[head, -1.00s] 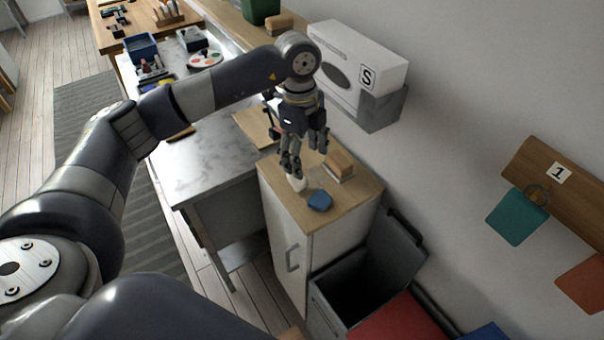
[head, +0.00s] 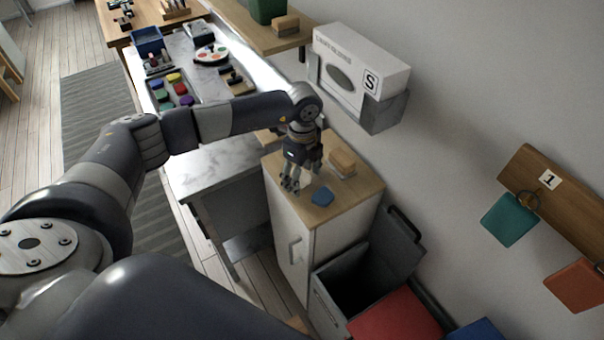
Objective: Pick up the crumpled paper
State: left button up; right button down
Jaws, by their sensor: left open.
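My left gripper (head: 290,186) is open, pointing down over the left part of the wooden top of a white cabinet (head: 315,214). I cannot make out the crumpled paper clearly; the gripper's fingers cover the spot where a small white thing showed a second ago. I cannot tell whether the fingers touch anything. My right gripper is not in view.
A blue pad (head: 322,196) and a wooden block (head: 342,160) lie on the cabinet top beside the gripper. An open grey bin (head: 330,299) stands in front. A white box marked S (head: 350,62) is on the wall. A marble-topped table (head: 205,168) is left.

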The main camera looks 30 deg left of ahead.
pick_arm(q)
jog(key=c, duration=0.8)
jog(key=shift+o, duration=0.2)
jog(key=shift+r, duration=0.1)
